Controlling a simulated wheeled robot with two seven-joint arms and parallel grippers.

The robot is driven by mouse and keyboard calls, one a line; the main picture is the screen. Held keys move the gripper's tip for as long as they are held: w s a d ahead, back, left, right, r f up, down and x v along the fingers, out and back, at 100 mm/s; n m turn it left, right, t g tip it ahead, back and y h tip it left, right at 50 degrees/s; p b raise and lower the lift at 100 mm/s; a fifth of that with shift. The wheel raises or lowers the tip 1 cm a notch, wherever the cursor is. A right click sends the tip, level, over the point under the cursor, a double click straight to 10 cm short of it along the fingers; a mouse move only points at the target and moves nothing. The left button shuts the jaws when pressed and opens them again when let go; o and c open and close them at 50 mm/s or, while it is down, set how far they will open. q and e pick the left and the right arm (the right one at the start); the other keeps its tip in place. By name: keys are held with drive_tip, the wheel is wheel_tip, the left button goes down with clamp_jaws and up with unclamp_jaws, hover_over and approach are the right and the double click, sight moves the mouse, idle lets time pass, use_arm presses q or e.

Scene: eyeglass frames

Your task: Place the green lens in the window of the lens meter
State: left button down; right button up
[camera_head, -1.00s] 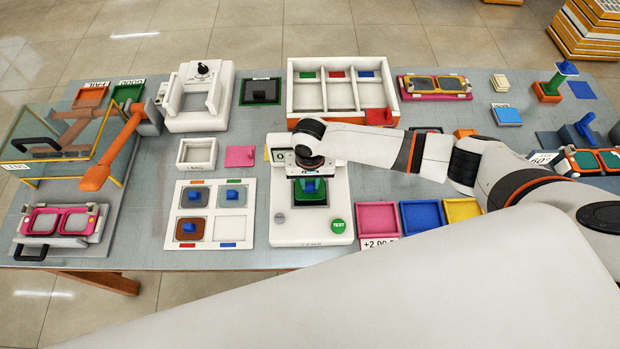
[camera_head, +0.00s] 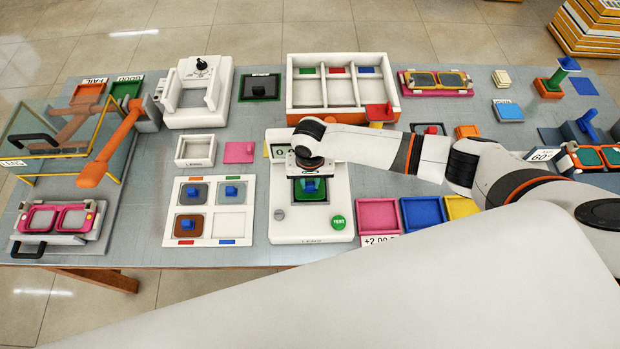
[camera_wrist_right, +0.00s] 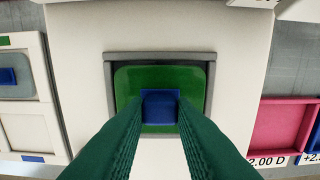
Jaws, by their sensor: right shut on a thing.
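The green lens (camera_head: 309,190) has a blue grip block and is over the window of the white lens meter (camera_head: 290,226). In the right wrist view the green lens (camera_wrist_right: 134,78) lies within the grey window frame (camera_wrist_right: 160,56), with a border of the frame showing around its far and side edges. Whether it rests on the bottom of the window I cannot tell. My right gripper (camera_wrist_right: 160,105) points down from above, its dark green fingers shut on the blue block. The fingers hide the near part of the lens. My left gripper is not in view.
A green TEST button (camera_head: 338,222) is at the meter's front right. A white tray (camera_head: 209,240) with several lenses stands to its left. Pink (camera_head: 377,214), blue and yellow boxes stand to its right. A white three-slot bin (camera_head: 342,109) is behind.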

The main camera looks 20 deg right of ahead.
drive_tip(key=shift+f, duration=0.35)
drive_tip(key=o, duration=1)
drive_tip(key=shift+o, duration=0.2)
wheel_tip(320, 180, up, 12)
drive_tip(key=b, duration=0.1)
